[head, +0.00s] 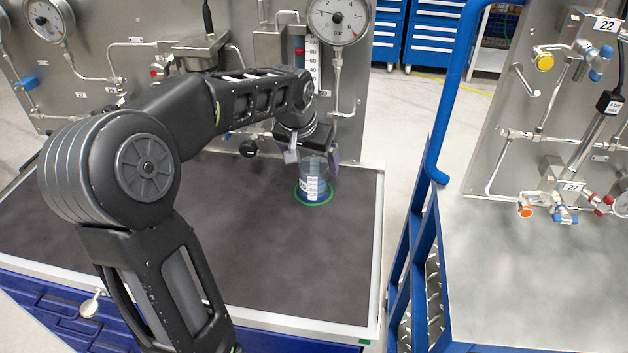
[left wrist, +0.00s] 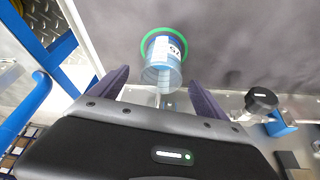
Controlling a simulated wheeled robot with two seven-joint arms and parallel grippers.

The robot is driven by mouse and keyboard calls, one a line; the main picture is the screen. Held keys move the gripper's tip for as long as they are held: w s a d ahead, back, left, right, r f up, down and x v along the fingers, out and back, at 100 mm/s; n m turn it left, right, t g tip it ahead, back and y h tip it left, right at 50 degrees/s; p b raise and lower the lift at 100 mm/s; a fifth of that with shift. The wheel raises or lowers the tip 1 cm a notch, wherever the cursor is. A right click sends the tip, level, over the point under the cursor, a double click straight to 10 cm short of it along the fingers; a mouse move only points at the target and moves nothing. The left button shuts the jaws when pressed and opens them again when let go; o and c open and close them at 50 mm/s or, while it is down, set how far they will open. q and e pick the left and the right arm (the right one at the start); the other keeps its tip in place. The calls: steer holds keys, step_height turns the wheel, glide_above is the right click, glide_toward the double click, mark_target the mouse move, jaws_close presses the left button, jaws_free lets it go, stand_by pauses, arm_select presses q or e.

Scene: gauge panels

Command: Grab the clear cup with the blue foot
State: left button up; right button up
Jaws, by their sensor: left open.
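The clear cup with the blue foot (head: 315,183) stands upright on the dark bench top (head: 240,240), inside a green ring (head: 328,201). It carries a white label with dark marks. In the left wrist view the cup (left wrist: 161,66) is ahead of the fingertips, with the green ring (left wrist: 147,38) around its base. My left gripper (head: 312,158) is open above the cup, its fingers to either side of the cup's upper part. In the left wrist view the purple-grey fingers (left wrist: 160,88) are spread, with nothing between their pads that I can see gripped. My right gripper is not in view.
A gauge panel (head: 100,60) with pipes stands behind the bench, its pressure gauge (head: 338,18) near my left gripper. A black knob (head: 248,148) juts out low on the panel. A blue rail (head: 450,100) and second panel stand right. The bench front is clear.

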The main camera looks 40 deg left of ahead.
mark_target(313, 171)
arm_select(q)
steer(key=shift+w+f, duration=0.1)
steer(key=shift+f, duration=0.45)
steer(key=p+x, duration=0.1)
steer(key=x, duration=0.3)
steer(key=shift+a+f, duration=0.15)
steer(key=shift+a, duration=0.05)
steer(key=c, duration=1.5)
steer(key=shift+c, duration=0.2)
steer(key=shift+r+p, duration=0.25)
steer(key=shift+p, duration=0.1)
